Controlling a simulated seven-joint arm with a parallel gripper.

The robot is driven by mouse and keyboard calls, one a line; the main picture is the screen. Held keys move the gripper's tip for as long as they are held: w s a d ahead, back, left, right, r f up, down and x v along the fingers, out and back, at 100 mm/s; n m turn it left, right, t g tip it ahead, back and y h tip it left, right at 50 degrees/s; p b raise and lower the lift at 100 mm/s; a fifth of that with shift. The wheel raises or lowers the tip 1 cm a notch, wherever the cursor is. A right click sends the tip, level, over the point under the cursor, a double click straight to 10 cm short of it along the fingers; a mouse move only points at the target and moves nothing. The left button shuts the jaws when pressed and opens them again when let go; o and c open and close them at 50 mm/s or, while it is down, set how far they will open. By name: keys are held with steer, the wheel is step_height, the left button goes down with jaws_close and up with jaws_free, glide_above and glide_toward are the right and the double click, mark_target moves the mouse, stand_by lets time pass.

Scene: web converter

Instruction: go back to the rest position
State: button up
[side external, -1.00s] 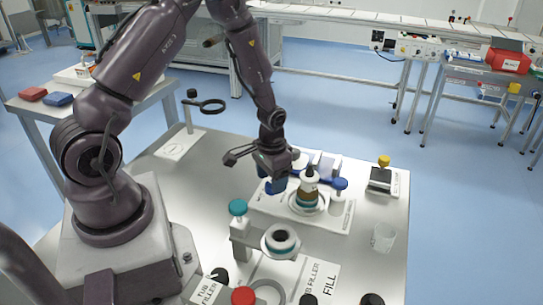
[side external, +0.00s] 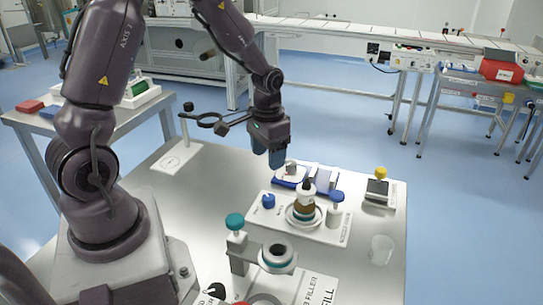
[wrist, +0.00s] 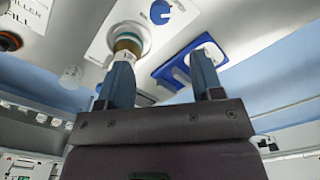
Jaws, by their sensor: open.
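My gripper (side external: 267,158) hangs above the steel table (side external: 205,215), behind the white plate (side external: 330,235). In the wrist view its two blue fingers (wrist: 163,85) are apart, with nothing between them. An amber bottle with a dark top (side external: 305,203) stands upright in a round holder on the white plate, in front of and to the right of my gripper. A blue knob (side external: 268,201) sits on the plate's left part and shows in the wrist view (wrist: 160,12).
A teal-capped post (side external: 235,222) and a clear cup (side external: 381,249) stand nearer the front. The space above the table is open.

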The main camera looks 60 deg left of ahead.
steer(key=s+d+r+t, duration=0.2)
steer(key=s+d+r, duration=0.1)
steer(key=r, duration=0.3)
steer(key=s+d+r+m+t, duration=0.1)
steer(key=s+d+r, duration=0.3)
steer(key=s+r, duration=0.2)
steer(key=s+d+r+t, duration=0.2)
steer(key=s+d+r, duration=0.1)
steer(key=r, duration=0.5)
steer(key=shift+s+d+m+t, duration=0.3)
steer(key=shift+s+d+m, duration=0.1)
steer(key=shift+s, duration=0.3)
